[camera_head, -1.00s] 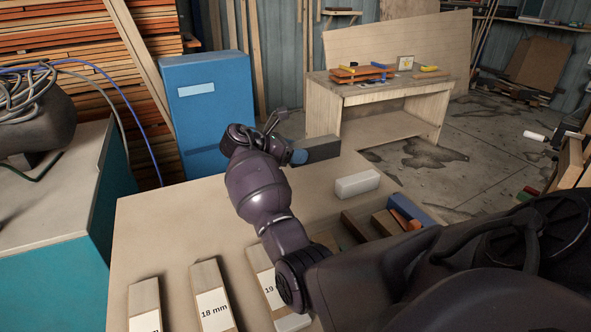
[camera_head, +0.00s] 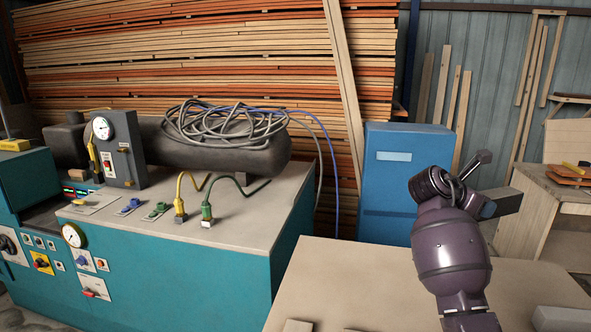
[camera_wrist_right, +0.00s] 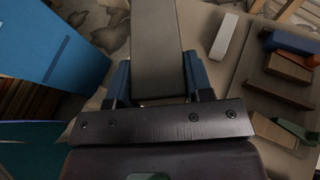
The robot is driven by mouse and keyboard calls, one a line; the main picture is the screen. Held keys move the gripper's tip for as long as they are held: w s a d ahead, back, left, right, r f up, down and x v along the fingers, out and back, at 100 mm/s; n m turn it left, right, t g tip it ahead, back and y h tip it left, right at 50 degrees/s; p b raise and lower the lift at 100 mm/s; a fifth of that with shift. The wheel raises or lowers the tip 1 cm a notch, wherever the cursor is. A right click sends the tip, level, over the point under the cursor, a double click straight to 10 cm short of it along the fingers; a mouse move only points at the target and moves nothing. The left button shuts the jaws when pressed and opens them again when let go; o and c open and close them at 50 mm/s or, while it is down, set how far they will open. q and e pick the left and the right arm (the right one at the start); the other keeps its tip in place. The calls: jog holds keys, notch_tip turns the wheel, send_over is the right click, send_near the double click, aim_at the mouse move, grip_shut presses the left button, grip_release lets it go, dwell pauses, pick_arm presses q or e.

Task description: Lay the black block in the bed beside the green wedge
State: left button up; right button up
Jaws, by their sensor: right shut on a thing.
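My right gripper (camera_head: 486,186) is shut on a dark grey to black block (camera_head: 508,202), held out above the far part of the bench. In the right wrist view the block (camera_wrist_right: 157,45) sticks straight out between the two blue fingers of the gripper (camera_wrist_right: 158,75). A green piece (camera_wrist_right: 291,128), perhaps the green wedge, lies among brown blocks at the right of the wrist view, apart from the gripper. I cannot make out the bed for certain. My left gripper is not in view.
The pale bench top (camera_head: 350,285) is largely clear. A white block (camera_head: 562,319) lies at its right; a blue cabinet (camera_head: 390,215) stands behind it. A teal machine (camera_head: 255,265) with a gauge, cables and plugs is at left. A wooden table (camera_head: 545,200) stands at far right.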

jog(key=s+a+n+t+y, duration=0.2)
jog(key=a+n+t+y, duration=0.3)
jog(key=a, duration=0.5)
jog(key=s+a+n+t+y, duration=0.2)
jog(key=a+n+t+y, duration=0.25)
jog(key=a+n, duration=0.35)
jog(key=s+a+f+n+y, duration=0.1)
jog(key=s+a+f+y, duration=0.1)
jog(key=s+f, duration=0.4)
jog(key=s+a+f+n+t+y, duration=0.1)
jog(key=s+a+f, duration=0.4)
jog(key=f, duration=0.5)
jog(key=shift+s+f+n+y, duration=0.15)
jog(key=shift+s+n+y, duration=0.25)
jog(key=shift+s, duration=0.6)
